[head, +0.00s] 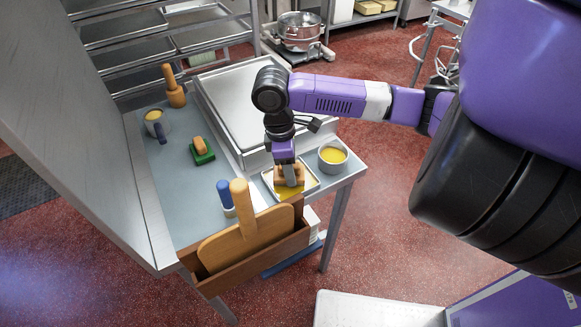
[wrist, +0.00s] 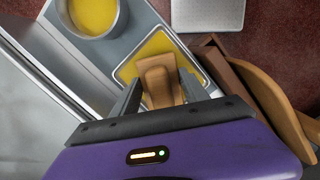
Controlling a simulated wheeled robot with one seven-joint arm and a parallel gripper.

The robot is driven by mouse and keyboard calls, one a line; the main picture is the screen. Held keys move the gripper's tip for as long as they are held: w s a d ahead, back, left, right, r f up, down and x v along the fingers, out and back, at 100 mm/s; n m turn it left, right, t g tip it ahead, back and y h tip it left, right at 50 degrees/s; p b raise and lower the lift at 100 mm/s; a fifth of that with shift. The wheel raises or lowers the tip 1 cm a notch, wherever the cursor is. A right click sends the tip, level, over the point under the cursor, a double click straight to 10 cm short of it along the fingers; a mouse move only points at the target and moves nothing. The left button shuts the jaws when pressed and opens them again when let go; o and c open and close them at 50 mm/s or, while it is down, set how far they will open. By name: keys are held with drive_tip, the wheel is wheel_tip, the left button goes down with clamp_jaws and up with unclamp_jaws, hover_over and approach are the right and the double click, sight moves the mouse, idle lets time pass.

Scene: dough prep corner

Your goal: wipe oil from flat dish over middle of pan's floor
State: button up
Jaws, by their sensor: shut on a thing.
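My gripper (head: 289,168) is shut on a tan wooden-looking block (head: 290,178), perhaps a wiper or brush. It points down over the flat dish (head: 311,183), a shallow pale rectangular dish with yellow oil (head: 288,192) in it. In the wrist view the block (wrist: 158,80) sits between the fingers, over the yellow oil (wrist: 158,45). Whether its underside touches the oil is hidden. The pan (head: 235,95) is a large, shallow grey metal pan behind the dish on the same table. Its floor looks bare where visible; my arm covers part of it.
A round metal pot of yellow liquid (head: 333,157) stands right of the dish. A wooden box (head: 245,258) with a paddle (head: 245,235) is at the table's front edge. A green-based brush (head: 202,151), a small cup (head: 155,121) and a wooden pestle (head: 174,88) stand left of the pan.

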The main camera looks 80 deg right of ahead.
drive_tip(key=shift+f, duration=0.6)
idle(1.5)
drive_tip(key=shift+r, duration=0.1)
drive_tip(key=shift+r+p, duration=2.75)
drive_tip(key=shift+r, duration=0.75)
drive_tip(key=shift+s+f, duration=0.1)
